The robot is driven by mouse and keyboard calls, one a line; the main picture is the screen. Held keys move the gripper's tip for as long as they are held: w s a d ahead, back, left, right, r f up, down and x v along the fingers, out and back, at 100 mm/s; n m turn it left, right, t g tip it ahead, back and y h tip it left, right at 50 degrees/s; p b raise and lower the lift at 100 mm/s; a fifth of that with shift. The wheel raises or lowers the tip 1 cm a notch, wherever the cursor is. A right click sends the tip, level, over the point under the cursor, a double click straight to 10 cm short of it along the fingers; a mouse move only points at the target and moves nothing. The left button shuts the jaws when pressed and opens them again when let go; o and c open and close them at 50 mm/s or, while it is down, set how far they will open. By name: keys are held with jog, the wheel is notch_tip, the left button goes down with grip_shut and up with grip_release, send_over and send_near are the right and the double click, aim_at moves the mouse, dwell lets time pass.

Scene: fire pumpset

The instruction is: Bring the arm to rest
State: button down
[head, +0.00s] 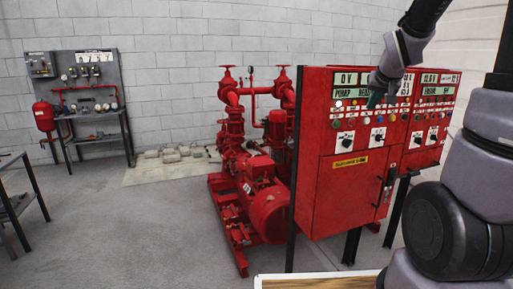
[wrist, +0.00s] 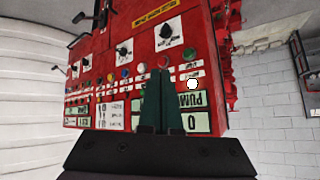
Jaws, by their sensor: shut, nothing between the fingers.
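My gripper (head: 373,103) is in front of the red control panel (head: 341,190), near its upper button rows. Its dark green fingers are together and hold nothing. In the wrist view my gripper (wrist: 157,72) points at the panel (wrist: 190,22), which appears upside down. The fingertips overlap the button area, beside a white round button (wrist: 192,84). I cannot tell whether they touch the panel. My arm comes down from the upper right in the head view and hides part of the panel's upper middle.
The panel carries displays, coloured buttons and black rotary switches (head: 345,140). A red pump set (head: 262,195) stands left of it. A grey rack (head: 85,95) with a red tank is by the back wall. A wooden-topped edge (head: 315,283) lies at the bottom. Floor at left centre is clear.

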jog(key=s+a+r+y, duration=0.1)
jog(key=s+a, duration=0.3)
jog(key=s, duration=0.3)
jog(key=s+a+r+g+y, duration=0.1)
jog(key=s+a, duration=0.3)
jog(key=s, duration=0.4)
jog(key=s+a+r+g+y, duration=0.1)
jog(key=s+a+r, duration=0.2)
jog(key=s, duration=0.5)
jog(key=shift+s+a+r+y, duration=0.25)
jog(key=shift+a+y, duration=0.15)
jog(key=shift+a, duration=0.3)
